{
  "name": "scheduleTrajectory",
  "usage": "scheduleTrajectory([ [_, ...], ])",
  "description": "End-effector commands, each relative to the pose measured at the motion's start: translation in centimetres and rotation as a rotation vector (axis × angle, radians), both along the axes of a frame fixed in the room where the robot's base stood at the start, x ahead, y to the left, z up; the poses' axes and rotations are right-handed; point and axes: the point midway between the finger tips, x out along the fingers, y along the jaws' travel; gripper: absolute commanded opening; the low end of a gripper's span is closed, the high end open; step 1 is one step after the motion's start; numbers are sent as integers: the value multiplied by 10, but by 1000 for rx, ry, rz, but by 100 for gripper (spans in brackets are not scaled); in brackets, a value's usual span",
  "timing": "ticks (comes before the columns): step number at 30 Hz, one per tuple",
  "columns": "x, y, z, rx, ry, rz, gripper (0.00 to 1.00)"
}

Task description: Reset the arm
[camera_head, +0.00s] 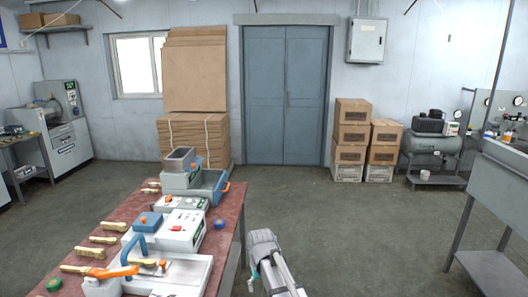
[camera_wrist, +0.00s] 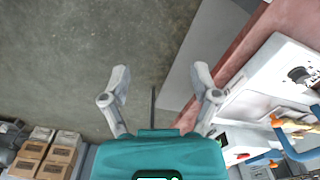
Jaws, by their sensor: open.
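My gripper (camera_wrist: 160,78) is open and empty in the wrist view, its two grey fingers spread apart over grey floor. In the head view my arm stands at the bottom middle, just right of the red-brown table (camera_head: 124,208); its fingertips cannot be made out there. A white press (camera_head: 182,273) with a blue frame and an orange handle (camera_head: 112,272) sits at the near end of the table, to the left of my arm. The wrist view shows white machine housing (camera_wrist: 262,92) and the table edge (camera_wrist: 236,52) to the right of the fingers.
Several wooden brushes or spoon-like pieces (camera_head: 88,252) lie along the table's left side. Further machines (camera_head: 180,230) stand behind the press. Stacked cartons (camera_head: 351,138) and a compressor (camera_head: 428,150) are at the back right. A grey bench (camera_head: 492,185) stands far right. The middle floor is clear.

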Motion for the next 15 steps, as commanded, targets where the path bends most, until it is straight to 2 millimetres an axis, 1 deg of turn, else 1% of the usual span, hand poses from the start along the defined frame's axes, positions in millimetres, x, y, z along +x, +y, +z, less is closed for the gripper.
scheduleTrajectory([
  [1, -17, -23, -15, 0, 0, -27, 78],
  [6, -51, -81, -38, 0, 0, -106, 78],
  [12, -95, -138, -63, 0, 0, -195, 78],
  [15, -113, -157, -72, 0, 0, -229, 78],
])
